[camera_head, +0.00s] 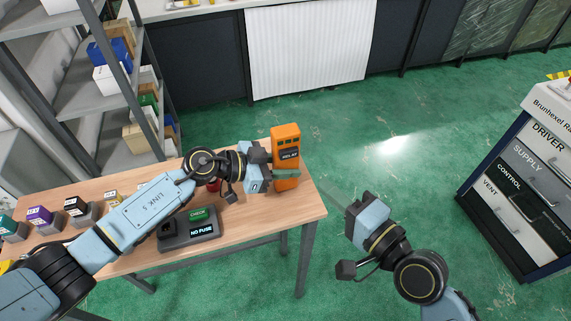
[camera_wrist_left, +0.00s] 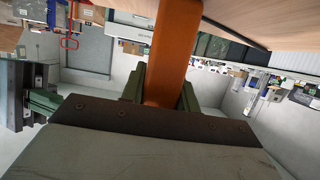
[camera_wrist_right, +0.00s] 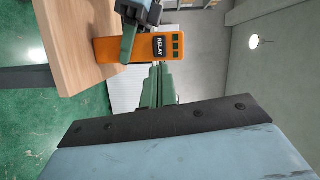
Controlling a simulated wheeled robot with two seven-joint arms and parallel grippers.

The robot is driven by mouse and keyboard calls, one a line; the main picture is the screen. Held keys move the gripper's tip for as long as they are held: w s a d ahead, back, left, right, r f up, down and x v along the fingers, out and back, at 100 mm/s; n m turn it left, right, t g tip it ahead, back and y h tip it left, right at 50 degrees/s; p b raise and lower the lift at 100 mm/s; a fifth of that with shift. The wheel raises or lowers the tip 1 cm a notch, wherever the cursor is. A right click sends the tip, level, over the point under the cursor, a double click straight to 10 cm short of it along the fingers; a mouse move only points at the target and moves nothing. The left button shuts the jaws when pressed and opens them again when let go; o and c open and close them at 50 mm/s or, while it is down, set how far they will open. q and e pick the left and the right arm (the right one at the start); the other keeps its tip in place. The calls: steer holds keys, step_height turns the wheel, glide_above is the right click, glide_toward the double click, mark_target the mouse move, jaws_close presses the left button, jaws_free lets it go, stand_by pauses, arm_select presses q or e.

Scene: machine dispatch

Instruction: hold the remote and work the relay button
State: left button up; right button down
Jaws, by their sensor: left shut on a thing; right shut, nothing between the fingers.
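The orange remote (camera_head: 285,140) is held upright at the right end of the wooden table, with a black RELAY label and several small dark green buttons above it. My left gripper (camera_head: 286,174) is shut on its lower part; the left wrist view shows the orange body (camera_wrist_left: 172,55) between the green fingers. The right wrist view shows the remote's labelled face (camera_wrist_right: 140,48). My right gripper (camera_head: 334,190) is shut and empty, to the right of the remote and apart from it. In the right wrist view its green fingertips (camera_wrist_right: 156,75) appear near the remote.
Several coloured blocks on grey stands (camera_head: 40,217) line the table's left side. A labelled drawer cabinet (camera_head: 520,190) stands at right. Green floor between is clear.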

mark_target(289, 153)
steer(key=w+d+r+n+t+h, duration=0.1)
steer(key=w+d+r+n+t, duration=0.25)
steer(key=n, duration=0.55)
steer(key=s+a+f+n+g+y, duration=0.2)
steer(key=s+a+n+g+y, duration=0.1)
steer(key=n, duration=0.5)
steer(key=s+a+f+n+g+y, duration=0.2)
steer(key=n+y, duration=0.4)
steer(key=n, duration=0.3)
steer(key=shift+s+a+f+g, duration=0.4)
steer(key=shift+s+g, duration=0.2)
steer(key=shift+g, duration=0.35)
steer(key=shift+w, duration=0.1)
steer(key=w+a, duration=0.2)
steer(key=w, duration=0.6)
steer(key=shift+w+a, duration=0.15)
steer(key=shift+a, duration=0.25)
steer(key=shift+w, duration=0.15)
